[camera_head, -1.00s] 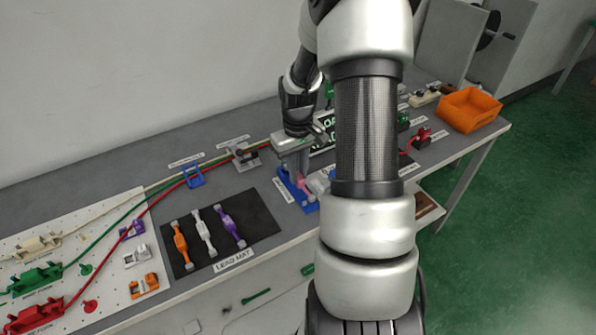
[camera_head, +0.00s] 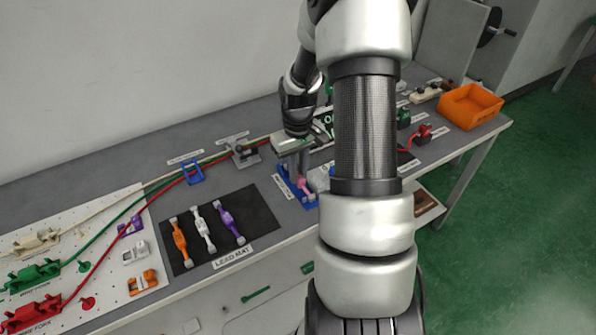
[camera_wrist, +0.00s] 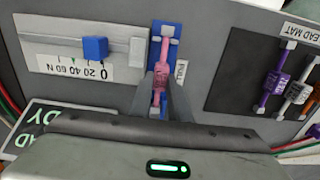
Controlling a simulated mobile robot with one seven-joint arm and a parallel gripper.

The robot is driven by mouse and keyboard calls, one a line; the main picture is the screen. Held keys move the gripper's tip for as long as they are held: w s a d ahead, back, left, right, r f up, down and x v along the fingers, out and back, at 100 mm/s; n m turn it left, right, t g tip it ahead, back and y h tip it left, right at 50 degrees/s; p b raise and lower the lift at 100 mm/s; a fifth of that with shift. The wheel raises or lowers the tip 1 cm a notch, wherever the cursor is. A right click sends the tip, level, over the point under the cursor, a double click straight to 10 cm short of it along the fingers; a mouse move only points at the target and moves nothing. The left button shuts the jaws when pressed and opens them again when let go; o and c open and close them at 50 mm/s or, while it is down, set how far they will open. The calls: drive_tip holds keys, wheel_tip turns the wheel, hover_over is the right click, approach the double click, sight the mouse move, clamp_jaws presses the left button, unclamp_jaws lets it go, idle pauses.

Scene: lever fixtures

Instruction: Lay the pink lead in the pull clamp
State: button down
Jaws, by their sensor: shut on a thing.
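The pink lead (camera_wrist: 163,58) is between the fingers of my gripper (camera_wrist: 160,92), which is shut on it. In the wrist view the lead lines up lengthwise with the blue pull clamp (camera_wrist: 176,33), its far end at the clamp's pale block. Whether it rests in the clamp or hangs just above it, I cannot tell. In the head view my gripper (camera_head: 299,170) points down over the blue clamp (camera_head: 284,187), with the pink lead (camera_head: 305,184) low at its tips. My fingers and hand hide the lead's near part in the wrist view.
A force scale with a blue slider (camera_wrist: 95,48) lies beside the clamp. The black lead mat (camera_head: 257,212) holds orange, white and purple leads. A pegboard with wire forks (camera_head: 100,250) is at the left. An orange bin (camera_head: 471,107) stands at the far right.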

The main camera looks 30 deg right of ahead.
drive_tip(key=shift+f, duration=0.1)
drive_tip(key=shift+f+b, duration=0.4)
drive_tip(key=shift+f, duration=0.1)
drive_tip(key=c, duration=1.1)
unclamp_jaws()
drive_tip(key=shift+r, duration=0.15)
drive_tip(key=shift+r+p, duration=2.55)
drive_tip(key=shift+r, duration=0.85)
